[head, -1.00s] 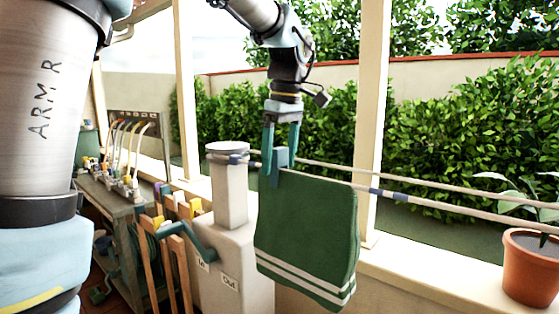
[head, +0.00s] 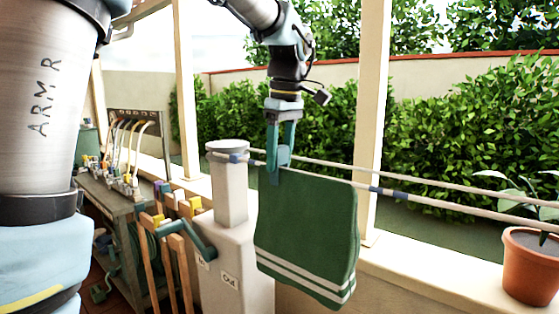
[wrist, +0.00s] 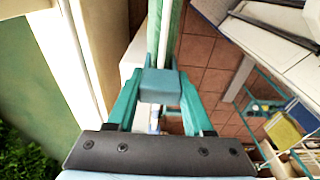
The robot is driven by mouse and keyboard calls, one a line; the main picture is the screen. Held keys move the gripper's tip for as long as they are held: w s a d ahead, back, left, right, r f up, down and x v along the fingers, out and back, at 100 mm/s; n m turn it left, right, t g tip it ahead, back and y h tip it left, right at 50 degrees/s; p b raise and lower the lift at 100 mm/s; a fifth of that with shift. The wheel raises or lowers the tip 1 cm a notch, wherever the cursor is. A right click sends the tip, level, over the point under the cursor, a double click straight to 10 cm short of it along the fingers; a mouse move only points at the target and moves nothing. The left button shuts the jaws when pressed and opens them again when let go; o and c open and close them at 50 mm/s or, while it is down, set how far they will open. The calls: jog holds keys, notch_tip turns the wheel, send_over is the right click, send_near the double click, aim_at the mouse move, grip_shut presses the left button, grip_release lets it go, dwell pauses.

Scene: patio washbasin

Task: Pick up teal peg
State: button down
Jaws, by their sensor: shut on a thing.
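The teal peg (head: 275,173) sits on the clothesline at the top left corner of a hanging green towel (head: 306,235) with white stripes. My gripper (head: 283,156) points down from above with its teal fingers shut on the peg. In the wrist view the peg (wrist: 160,86) is a grey-teal block between the two fingertips (wrist: 158,100). The line and the towel's edge run past just beyond it. The peg's lower part is hidden in the wrist view.
A pale pillar (head: 229,190) stands just left of the towel. Two lines (head: 450,209) run right towards a potted plant (head: 530,268). A white post (head: 372,120) rises behind. Wooden-handled tools (head: 165,260) and a bench stand at left.

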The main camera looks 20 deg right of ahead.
jog(key=shift+r, duration=0.1)
notch_tip(320, 180, up, 10)
jog(key=shift+f+b, duration=0.1)
jog(key=shift+b, duration=0.7)
